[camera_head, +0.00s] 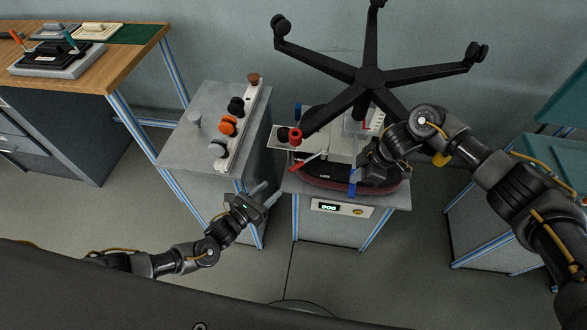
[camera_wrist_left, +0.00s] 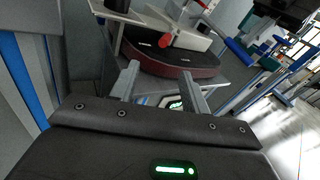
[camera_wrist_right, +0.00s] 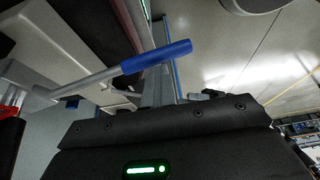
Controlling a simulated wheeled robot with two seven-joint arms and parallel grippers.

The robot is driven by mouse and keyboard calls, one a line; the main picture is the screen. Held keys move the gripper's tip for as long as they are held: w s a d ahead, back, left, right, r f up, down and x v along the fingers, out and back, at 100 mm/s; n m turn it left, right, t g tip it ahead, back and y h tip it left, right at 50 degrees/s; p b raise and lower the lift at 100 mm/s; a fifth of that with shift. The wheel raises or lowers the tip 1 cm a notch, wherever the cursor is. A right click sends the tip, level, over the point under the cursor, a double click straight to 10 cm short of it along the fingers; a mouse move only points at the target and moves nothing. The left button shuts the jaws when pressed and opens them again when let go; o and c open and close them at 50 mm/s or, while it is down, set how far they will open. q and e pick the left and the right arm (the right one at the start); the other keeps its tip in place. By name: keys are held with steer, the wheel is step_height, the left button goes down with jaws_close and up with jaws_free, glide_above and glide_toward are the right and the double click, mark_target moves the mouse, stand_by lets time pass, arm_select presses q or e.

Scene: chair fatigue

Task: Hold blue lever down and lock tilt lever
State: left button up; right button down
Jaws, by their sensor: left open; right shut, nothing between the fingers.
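The blue lever (camera_wrist_right: 155,57) has a blue grip on a grey rod and crosses just in front of my right gripper (camera_wrist_right: 156,80) in the right wrist view. My right gripper is shut with nothing in it, its fingertips close to the blue grip; contact cannot be told. The blue grip also shows in the left wrist view (camera_wrist_left: 238,51). A red-tipped lever (camera_head: 309,161) sticks out from the chair mechanism (camera_head: 340,148); its red tip shows in the left wrist view (camera_wrist_left: 165,40). My left gripper (camera_head: 267,194) is open and empty, below and left of the red tip.
The upturned black chair base (camera_head: 370,77) rises above the mechanism on a grey stand with a display panel (camera_head: 341,208). A grey cabinet with several knobs (camera_head: 228,125) stands to the left. A wooden workbench (camera_head: 115,62) is at the far left. Floor is open in front.

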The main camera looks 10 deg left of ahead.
mark_target(294, 170)
arm_select(q)
steer(key=m, duration=0.4)
steer(key=shift+s+d+r+h, duration=0.1)
steer(key=shift+s+r+h, duration=0.1)
steer(key=shift+r+h, duration=0.2)
steer(key=shift+w, duration=0.1)
steer(key=x, duration=1.2)
